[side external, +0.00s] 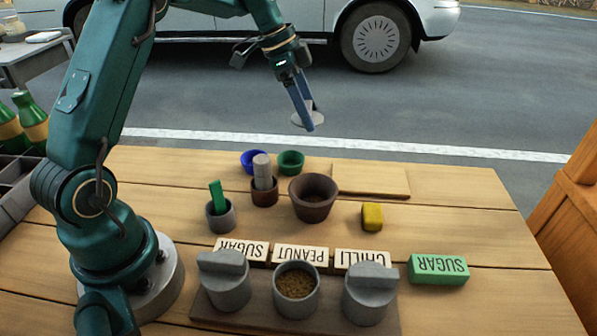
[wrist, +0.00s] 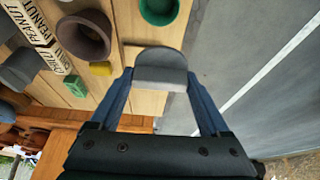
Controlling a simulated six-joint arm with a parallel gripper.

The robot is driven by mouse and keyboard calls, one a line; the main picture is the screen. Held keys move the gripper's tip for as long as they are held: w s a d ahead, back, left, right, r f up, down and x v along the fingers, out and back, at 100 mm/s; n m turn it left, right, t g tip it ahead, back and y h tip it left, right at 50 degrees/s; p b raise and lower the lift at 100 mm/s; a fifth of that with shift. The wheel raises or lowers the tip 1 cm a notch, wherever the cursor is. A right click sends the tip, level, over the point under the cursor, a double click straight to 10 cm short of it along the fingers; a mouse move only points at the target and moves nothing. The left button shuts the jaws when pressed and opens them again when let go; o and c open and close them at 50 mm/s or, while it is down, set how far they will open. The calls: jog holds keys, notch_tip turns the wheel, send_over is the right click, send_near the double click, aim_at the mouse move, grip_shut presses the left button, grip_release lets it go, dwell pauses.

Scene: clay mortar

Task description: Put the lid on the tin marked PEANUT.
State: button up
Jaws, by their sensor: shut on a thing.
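My gripper (side external: 305,117) is shut on a grey lid (side external: 318,118) and holds it high above the far side of the table. In the wrist view the lid (wrist: 160,70) sits between my two blue fingers. The open grey PEANUT tin (side external: 295,304) stands in the middle of a dark tray (side external: 256,320), with brown grainy contents showing. The upside-down PEANUT label (side external: 300,255) stands behind it. My gripper is well above and behind this tin. The PEANUT label (wrist: 35,25) also shows at the left of the wrist view.
Lidded grey tins stand left (side external: 226,290) and right (side external: 368,303) of the PEANUT tin, behind them SUGAR and CHILLI labels. A brown mortar (side external: 313,208), small cups, a yellow block (side external: 372,217) and a green SUGAR block (side external: 438,269) stand around. A wooden board (side external: 370,180) lies at the back.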

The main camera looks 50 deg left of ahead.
jog(key=shift+s+a+r, duration=0.2)
jog(key=shift+a+r, duration=0.1)
jog(key=shift+a, duration=0.15)
jog(key=shift+s+a, duration=0.15)
jog(key=s+d+m, duration=0.2)
jog(key=s+d, duration=0.1)
jog(key=d, duration=0.2)
jog(key=s+d+m+g, duration=0.1)
jog(key=s+d, duration=0.2)
jog(key=d, duration=0.2)
jog(key=s+d+f+m+g+h, duration=0.1)
jog(key=s+d+m, duration=0.1)
jog(key=d, duration=0.3)
jog(key=shift+s+m, duration=0.3)
jog(key=shift+s, duration=0.25)
jog(key=s+d+m+g, duration=0.2)
jog(key=s+d+m, duration=0.3)
jog(key=s+d, duration=0.55)
jog(key=shift+s+a+f+h, duration=0.1)
jog(key=shift+s+a+f, duration=0.1)
jog(key=shift+f, duration=0.4)
jog(key=shift+s+a+f+h, duration=0.15)
jog(key=shift+a+f, duration=0.1)
jog(key=shift+f, duration=0.35)
jog(key=shift+s+a+f+h, duration=0.1)
jog(key=shift+s+a+f, duration=0.1)
jog(key=shift+f, duration=0.4)
jog(key=shift+f, duration=0.45)
jog(key=o, duration=1.2)
